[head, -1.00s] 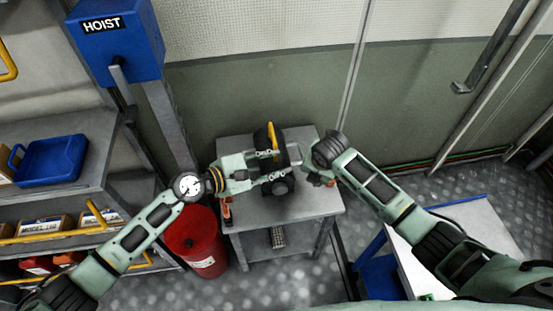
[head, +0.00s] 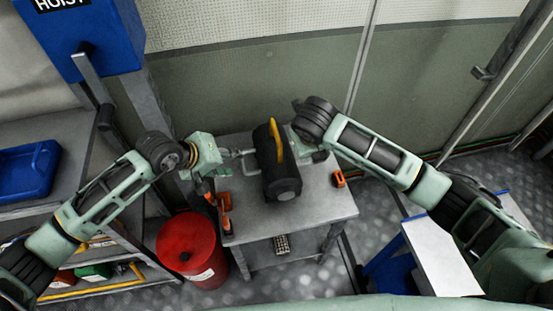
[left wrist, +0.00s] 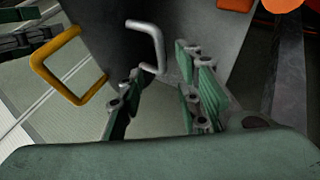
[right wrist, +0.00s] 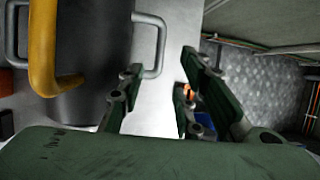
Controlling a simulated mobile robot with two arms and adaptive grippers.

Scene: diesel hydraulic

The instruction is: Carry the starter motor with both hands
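The starter motor is a dark cylinder (head: 268,160) with a yellow top handle (head: 276,140) and a grey handle on each side. It lies on a small grey table (head: 320,205). My left gripper (left wrist: 162,68) is open at the motor's left side. In the left wrist view, a grey side handle (left wrist: 157,35) shows just beyond and between its fingertips. My right gripper (right wrist: 162,68) is open at the other side. In the right wrist view, the other grey handle (right wrist: 161,45) lies just beyond its fingertips. In the head view my right wrist partly hides that gripper.
Orange tools (head: 225,215) stand at the table's left edge, and an orange item (head: 338,179) is at its right edge. A red drum (head: 190,250) stands left of the table. A blue hoist post (head: 90,45) and shelves with a blue tray (head: 28,168) are at left.

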